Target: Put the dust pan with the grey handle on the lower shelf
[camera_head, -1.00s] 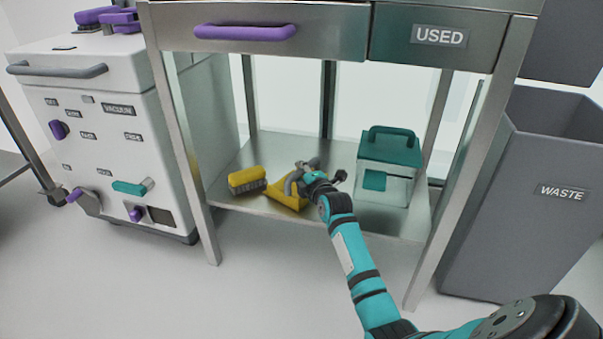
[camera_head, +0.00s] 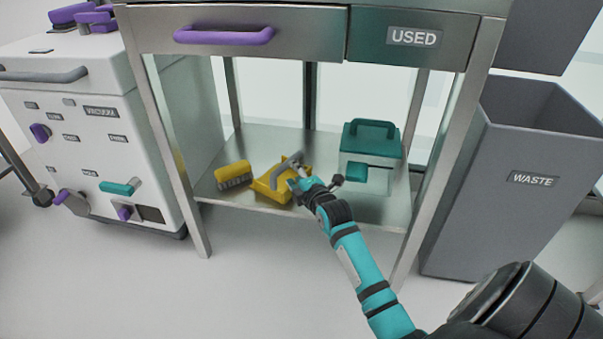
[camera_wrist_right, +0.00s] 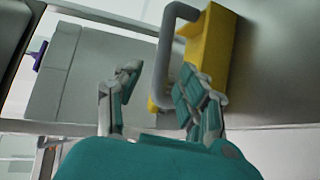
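The yellow dust pan (camera_head: 265,190) with its grey handle (camera_head: 287,171) rests on the lower shelf (camera_head: 330,205), between a yellow brush and a teal-lidded box. My right gripper (camera_head: 315,183) is just to the right of the pan, its fingers spread. In the right wrist view, the gripper (camera_wrist_right: 158,92) is open, with a gap between its fingers. There the grey handle (camera_wrist_right: 163,60) rises beyond the fingers, and the right finger overlaps part of the yellow pan (camera_wrist_right: 212,45). I cannot tell whether that finger touches it. My left gripper is out of view.
The yellow brush (camera_head: 233,176) lies left of the pan. The teal-lidded box (camera_head: 371,155) stands on the right of the shelf. Table legs, drawers with a purple handle (camera_head: 224,36) above, a white vacuum unit (camera_head: 95,125) and a grey waste bin (camera_head: 510,180) surround the shelf opening.

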